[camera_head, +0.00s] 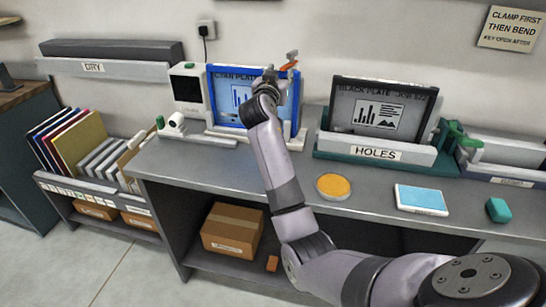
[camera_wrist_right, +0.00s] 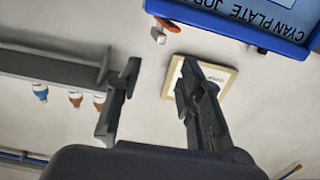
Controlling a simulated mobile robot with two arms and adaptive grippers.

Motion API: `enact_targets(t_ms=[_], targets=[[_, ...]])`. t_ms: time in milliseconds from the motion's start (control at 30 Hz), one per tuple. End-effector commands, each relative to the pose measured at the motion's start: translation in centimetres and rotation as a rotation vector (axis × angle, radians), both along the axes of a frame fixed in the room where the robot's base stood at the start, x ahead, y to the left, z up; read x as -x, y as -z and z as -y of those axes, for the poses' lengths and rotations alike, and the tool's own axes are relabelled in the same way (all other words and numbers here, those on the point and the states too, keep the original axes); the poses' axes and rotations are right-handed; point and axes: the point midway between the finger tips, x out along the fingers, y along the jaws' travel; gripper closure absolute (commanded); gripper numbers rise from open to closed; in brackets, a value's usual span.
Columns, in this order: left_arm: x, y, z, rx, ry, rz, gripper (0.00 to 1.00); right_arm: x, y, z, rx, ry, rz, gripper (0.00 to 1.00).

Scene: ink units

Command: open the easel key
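The cyan plate in its blue frame (camera_head: 228,99) stands on a white easel unit on the bench; its blue frame (camera_wrist_right: 238,18) shows upside down at the top of the wrist view. A small orange key (camera_head: 289,66) sits at the frame's upper right corner; in the wrist view the orange key (camera_wrist_right: 169,25) lies beyond my fingertips, beside a small white knob (camera_wrist_right: 161,38). My right gripper (camera_head: 283,82) is in front of the frame's right side, partly hiding it. In the wrist view its fingers (camera_wrist_right: 160,75) are apart with nothing between them. My left gripper is out of view.
An orange disc (camera_head: 333,186), a blue pad (camera_head: 421,199) and a green block (camera_head: 498,210) lie on the bench. A wall sign (camera_head: 510,27) hangs upper right.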

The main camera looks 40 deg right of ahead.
Motion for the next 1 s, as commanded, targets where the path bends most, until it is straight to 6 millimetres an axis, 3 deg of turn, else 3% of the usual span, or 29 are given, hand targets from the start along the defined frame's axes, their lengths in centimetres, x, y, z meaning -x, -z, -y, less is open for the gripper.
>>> enact_targets(t_ms=[367, 1000], targets=[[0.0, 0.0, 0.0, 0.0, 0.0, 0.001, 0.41, 1.9, 5.9, -1.6, -0.028, -0.039, -0.112, 0.65], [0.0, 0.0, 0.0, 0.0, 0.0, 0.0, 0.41, 7.0, 16.3, -5.6, -0.09, -0.143, -0.341, 0.65]])
